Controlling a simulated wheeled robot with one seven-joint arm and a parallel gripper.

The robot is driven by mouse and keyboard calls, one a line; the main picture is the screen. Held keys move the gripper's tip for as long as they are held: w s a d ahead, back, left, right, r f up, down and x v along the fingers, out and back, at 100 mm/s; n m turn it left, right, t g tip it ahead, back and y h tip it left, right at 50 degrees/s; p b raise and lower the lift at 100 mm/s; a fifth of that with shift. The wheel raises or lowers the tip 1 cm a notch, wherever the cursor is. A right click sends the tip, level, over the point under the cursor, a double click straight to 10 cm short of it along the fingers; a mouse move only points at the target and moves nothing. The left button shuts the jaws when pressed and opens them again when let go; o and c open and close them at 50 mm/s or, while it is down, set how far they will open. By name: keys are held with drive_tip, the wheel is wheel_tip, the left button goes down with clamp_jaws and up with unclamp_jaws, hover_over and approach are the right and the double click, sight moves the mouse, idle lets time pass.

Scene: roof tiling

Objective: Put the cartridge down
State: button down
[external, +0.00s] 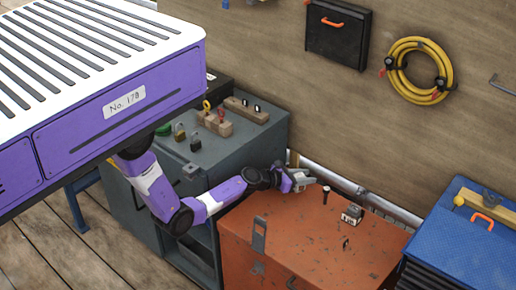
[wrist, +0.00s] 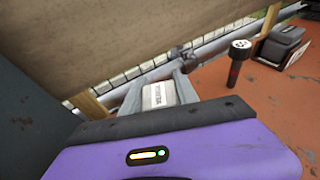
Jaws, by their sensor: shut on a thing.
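My gripper (external: 298,179) is at the back left edge of the orange chest (external: 285,240). It is shut on the cartridge, a pale block with dark print on its label (wrist: 158,95), seen between the grey fingers in the wrist view. Most of the cartridge is hidden by the fingers and the purple wrist housing. I cannot tell whether its underside touches the chest top.
On the chest, a dark upright tool with a round head (wrist: 238,62) stands right of my gripper, and a small dark and pale box (external: 352,214) lies beyond it. A pipe (external: 345,184) runs along the wall behind. The chest's front top is mostly clear. A grey cabinet (external: 230,155) stands left.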

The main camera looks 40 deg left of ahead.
sight(296, 177)
drive_tip(key=shift+f, duration=0.1)
drive_tip(key=c, duration=0.9)
unclamp_jaws()
drive_tip(key=shift+s+r, duration=0.15)
drive_tip(key=shift+r, duration=0.1)
drive_tip(key=p+v, duration=0.1)
drive_tip(key=v, duration=0.3)
drive_tip(key=shift+s+a+r+p, duration=0.1)
drive_tip(key=shift+s+p, duration=0.15)
drive_tip(key=shift+p, duration=0.15)
wheel_tip(296, 177, up, 7)
drive_tip(key=p, duration=0.3)
drive_tip(key=shift+s, duration=0.1)
